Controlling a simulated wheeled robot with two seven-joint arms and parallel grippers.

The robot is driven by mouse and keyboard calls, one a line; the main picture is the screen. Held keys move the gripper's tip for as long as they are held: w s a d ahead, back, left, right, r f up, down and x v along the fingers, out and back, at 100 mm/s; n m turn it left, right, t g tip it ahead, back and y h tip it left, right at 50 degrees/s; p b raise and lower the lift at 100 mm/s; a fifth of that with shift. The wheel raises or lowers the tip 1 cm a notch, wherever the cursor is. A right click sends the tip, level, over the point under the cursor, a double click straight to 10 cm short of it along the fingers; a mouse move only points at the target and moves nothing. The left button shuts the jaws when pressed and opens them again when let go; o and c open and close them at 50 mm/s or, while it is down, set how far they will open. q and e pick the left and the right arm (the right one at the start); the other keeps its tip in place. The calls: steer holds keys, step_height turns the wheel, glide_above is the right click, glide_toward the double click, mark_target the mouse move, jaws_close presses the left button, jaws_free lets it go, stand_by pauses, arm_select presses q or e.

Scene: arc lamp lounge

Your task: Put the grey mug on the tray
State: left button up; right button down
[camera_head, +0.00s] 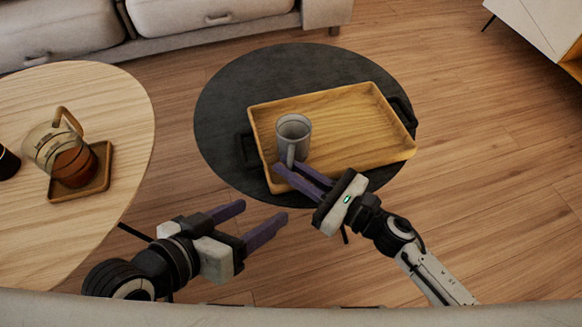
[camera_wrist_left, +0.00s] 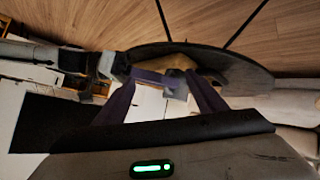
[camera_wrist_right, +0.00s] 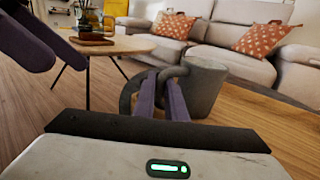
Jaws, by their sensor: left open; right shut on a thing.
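The grey mug (camera_head: 293,128) is upright over the left end of the wooden tray (camera_head: 360,120). My right gripper (camera_head: 287,167) is shut on its handle, from the near side. In the right wrist view the mug (camera_wrist_right: 208,82) stands just beyond the fingers (camera_wrist_right: 162,88), with the handle between them. I cannot tell whether the mug's base touches the tray floor. My left gripper (camera_head: 263,211) is open and empty, to the left of the right gripper and nearer to me, clear of the tray.
The tray lies on a round dark table (camera_head: 225,115) and has dark handles at both ends. A round light wood table (camera_head: 110,90) at left holds a glass jug (camera_head: 62,150) on a small wooden board (camera_head: 95,180). A grey sofa (camera_head: 180,15) stands behind. The tray's right half is empty.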

steer(key=c, duration=1.8)
jaws_free()
